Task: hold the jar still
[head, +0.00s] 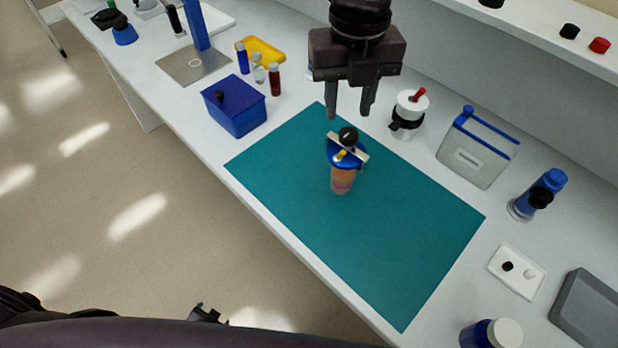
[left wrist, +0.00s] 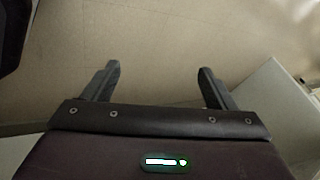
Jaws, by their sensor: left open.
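The jar (head: 342,182) stands upright on the teal mat (head: 400,240) in the head view. Its body is orange-brown, with a blue lid, a black knob and a pale bar across the top. My right gripper (head: 349,115) points down behind the jar in the picture, its two fingers apart with nothing visible between them. They look clear of the jar, but the exact gap cannot be told. My left gripper (left wrist: 157,72) is open and empty in the left wrist view, over bare floor; the jar is not in that view.
A blue box (head: 236,112) and small vials (head: 259,74) stand left of the mat. A white container with a red top (head: 409,108), a clear blue-edged bin (head: 476,153) and a blue bottle (head: 538,194) stand right. The mat around the jar is clear.

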